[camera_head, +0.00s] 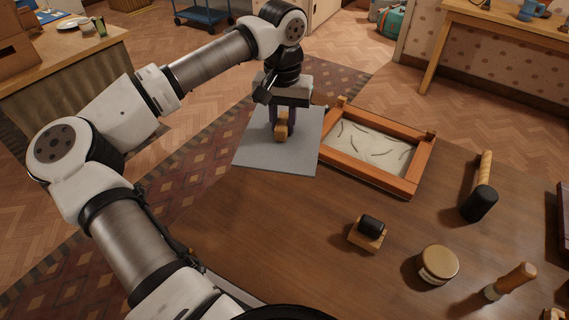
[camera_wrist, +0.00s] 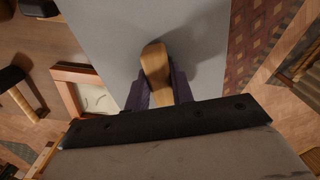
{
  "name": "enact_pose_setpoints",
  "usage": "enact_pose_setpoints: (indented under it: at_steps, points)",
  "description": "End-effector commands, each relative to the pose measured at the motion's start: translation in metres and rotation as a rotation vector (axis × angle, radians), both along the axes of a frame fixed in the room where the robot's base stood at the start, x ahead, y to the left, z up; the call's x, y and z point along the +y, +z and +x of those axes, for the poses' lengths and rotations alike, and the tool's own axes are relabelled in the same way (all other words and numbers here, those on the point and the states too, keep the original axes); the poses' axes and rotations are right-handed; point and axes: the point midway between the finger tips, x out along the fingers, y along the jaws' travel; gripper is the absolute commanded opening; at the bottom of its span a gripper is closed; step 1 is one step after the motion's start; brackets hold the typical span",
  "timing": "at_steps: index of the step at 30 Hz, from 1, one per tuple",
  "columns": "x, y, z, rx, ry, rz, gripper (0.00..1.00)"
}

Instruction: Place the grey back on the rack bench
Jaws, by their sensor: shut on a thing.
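A flat grey panel (camera_head: 255,150) with a short wooden handle (camera_head: 281,130) is at the far left end of the brown table. Its left part reaches past the table edge, above the rug. I cannot tell whether it rests on the table or is lifted. My gripper (camera_head: 283,122) points down and is shut on the wooden handle. In the wrist view, the dark fingers (camera_wrist: 158,90) hold the handle (camera_wrist: 155,65) from both sides, with the grey panel (camera_wrist: 105,35) behind it. I cannot tell which surface is the rack bench.
An orange wooden frame (camera_head: 340,161) with a pale marked surface lies right beside the panel. The brown table (camera_head: 290,220) also holds a black-headed mallet (camera_head: 480,203), a black roller block (camera_head: 368,234), a lidded jar (camera_head: 438,264) and a wooden-handled tool (camera_head: 512,281). A wooden table (camera_head: 490,18) stands upper right.

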Motion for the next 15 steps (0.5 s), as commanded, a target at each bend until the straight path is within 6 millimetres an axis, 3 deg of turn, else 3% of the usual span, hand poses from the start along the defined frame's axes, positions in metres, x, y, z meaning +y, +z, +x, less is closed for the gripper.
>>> enact_pose_setpoints:
  at_steps: [9,15]
  points:
    - [-0.001,-0.076,-0.001,0.002,-0.002,-0.002,0.00]
    - [0.000,-0.096,0.000,-0.001,-0.001,0.000,0.00]
